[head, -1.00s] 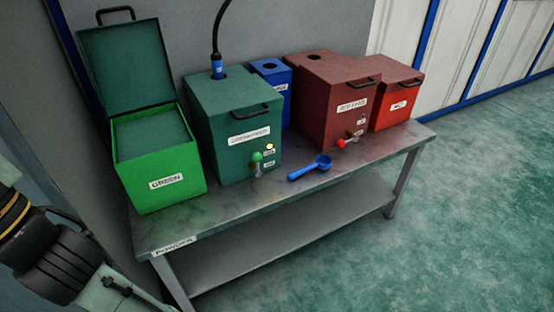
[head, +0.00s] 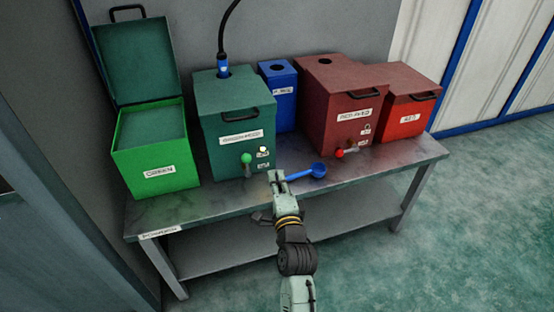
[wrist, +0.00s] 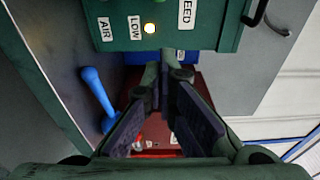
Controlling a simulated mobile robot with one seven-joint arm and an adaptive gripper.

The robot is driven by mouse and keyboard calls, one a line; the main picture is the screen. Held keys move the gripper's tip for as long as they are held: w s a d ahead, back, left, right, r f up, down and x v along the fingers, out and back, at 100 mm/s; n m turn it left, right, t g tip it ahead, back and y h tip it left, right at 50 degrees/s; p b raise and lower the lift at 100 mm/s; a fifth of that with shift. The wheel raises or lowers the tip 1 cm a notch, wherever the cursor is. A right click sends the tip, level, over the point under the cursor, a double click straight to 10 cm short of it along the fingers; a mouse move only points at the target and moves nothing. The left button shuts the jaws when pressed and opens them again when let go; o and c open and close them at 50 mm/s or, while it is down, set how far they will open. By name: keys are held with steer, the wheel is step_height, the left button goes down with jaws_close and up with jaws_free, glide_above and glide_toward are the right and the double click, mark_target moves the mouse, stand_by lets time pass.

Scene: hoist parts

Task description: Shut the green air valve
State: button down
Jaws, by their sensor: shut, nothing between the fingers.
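The green air valve (head: 246,159) is on the lower front of the dark green feed box (head: 225,110) in the head view. Its green ball knob sits at the top, with a small grey part below it. My gripper (head: 275,177) is just to the right of the valve, in front of the box's lower right corner, apart from the knob. It is shut and empty. In the wrist view, my gripper (wrist: 165,85) shows below the box's labelled face (wrist: 170,45), with its AIR and LOW labels and a lit lamp (wrist: 150,28). The valve knob is not visible there.
A blue scoop (head: 310,172) lies on the table (head: 160,212) right beside my gripper. An open green bin (head: 155,155) stands left. A blue box (head: 282,95), a dark red feed box (head: 335,105) and a red bin (head: 405,105) stand right. A black hose enters the green feed box's top.

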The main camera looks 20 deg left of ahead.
mark_target(247, 165)
steer(key=shift+d+f, duration=0.45)
steer(key=w+a+p, duration=0.3)
steer(key=w+a, duration=0.3)
steer(key=a, duration=0.1)
stand_by(0.4)
